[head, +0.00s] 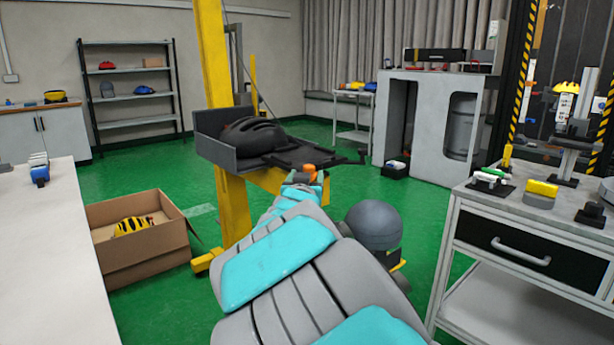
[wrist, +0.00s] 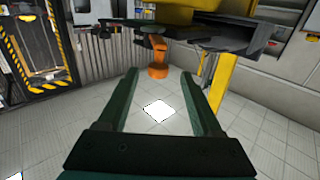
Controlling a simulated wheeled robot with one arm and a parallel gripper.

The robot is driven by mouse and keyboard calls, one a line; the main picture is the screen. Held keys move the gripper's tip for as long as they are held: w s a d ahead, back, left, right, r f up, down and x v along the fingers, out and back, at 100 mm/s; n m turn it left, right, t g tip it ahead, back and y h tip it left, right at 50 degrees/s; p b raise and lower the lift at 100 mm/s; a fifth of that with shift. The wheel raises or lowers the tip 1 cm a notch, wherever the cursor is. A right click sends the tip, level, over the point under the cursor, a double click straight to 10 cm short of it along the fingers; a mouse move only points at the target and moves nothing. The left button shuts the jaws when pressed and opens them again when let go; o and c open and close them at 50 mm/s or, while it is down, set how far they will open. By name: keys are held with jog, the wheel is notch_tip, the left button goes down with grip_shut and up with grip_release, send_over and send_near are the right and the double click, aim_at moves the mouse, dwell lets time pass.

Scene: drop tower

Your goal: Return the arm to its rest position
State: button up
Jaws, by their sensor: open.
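My arm reaches from the bottom of the head view towards the dark grey tray (head: 222,152) on the yellow post (head: 213,60). A black helmet (head: 250,136) lies in the tray. My gripper shows in the wrist view (wrist: 159,74) with its two dark green fingers spread and nothing held between them. In the wrist view a dark, flat part and the yellow post (wrist: 220,85) are close to the right finger.
A cardboard box (head: 150,262) with a yellow-and-black striped helmet (head: 134,226) stands on the green floor at left. A white table (head: 60,270) is at the left edge. A workbench (head: 500,215) with a drawer is at right. Open floor lies behind the post.

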jog(key=s+d+f+n+g+y, duration=0.1)
jog(key=s+d+f+g+y, duration=0.25)
jog(key=s+f+g, duration=1.05)
jog(key=s+d+f+g, duration=0.2)
jog(key=s+f, duration=0.1)
jog(key=s, duration=0.9)
jog(key=s+d+f+g, duration=0.1)
jog(key=s+f, duration=0.3)
jog(key=s, duration=0.8)
jog(key=s+d+f+n+g, duration=0.1)
jog(key=s+d+f+g, duration=0.1)
jog(key=s, duration=1.1)
jog(key=shift+d+f+g, duration=0.3)
jog(key=shift+f, duration=0.55)
